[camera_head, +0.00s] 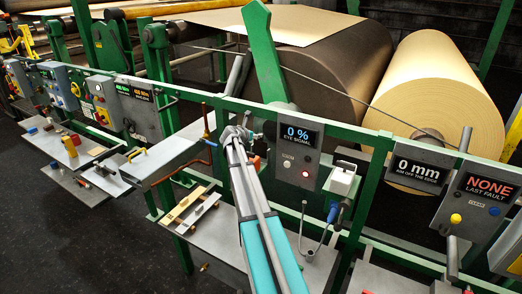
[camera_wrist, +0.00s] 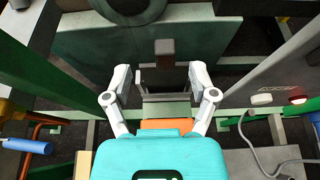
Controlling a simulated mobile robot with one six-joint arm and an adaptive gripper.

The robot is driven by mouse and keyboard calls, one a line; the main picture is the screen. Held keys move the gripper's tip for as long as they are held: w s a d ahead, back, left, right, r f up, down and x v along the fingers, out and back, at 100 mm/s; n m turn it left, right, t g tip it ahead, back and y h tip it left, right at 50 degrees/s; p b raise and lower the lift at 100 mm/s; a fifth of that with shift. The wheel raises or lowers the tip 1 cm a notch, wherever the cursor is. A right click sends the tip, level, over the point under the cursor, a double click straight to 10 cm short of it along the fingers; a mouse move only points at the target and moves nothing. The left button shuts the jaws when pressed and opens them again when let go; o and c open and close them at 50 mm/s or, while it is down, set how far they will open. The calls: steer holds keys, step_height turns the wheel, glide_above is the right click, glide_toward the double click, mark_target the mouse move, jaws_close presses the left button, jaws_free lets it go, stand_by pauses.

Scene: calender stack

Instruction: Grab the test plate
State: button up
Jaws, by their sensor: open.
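My gripper (camera_head: 237,133) reaches up to the green rail, just left of the panel reading "0 %". In the wrist view my gripper (camera_wrist: 161,80) is open, its two pale fingers spread wide. An orange piece (camera_wrist: 166,125) shows behind the fingers, close to my teal wrist. In the head view my gripper hides most of what is in front of it.
The eye signal panel (camera_head: 297,150) is right of my gripper. A grey shelf (camera_head: 215,240) below carries small bars. A hooked rod (camera_head: 312,230) and a hanging cable stand right of my arm. A brown roll (camera_head: 345,75) and a cream roll (camera_head: 440,85) lie behind the rail.

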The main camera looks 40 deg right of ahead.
steer(key=shift+w+d, duration=0.1)
steer(key=shift+d, duration=0.05)
steer(key=b, duration=0.2)
glide_above(260, 147)
steer(key=shift+w+d+f, duration=0.1)
steer(key=shift+f, duration=0.5)
steer(key=shift+w+d+f, duration=0.1)
steer(key=shift+f, duration=0.5)
jaws_close()
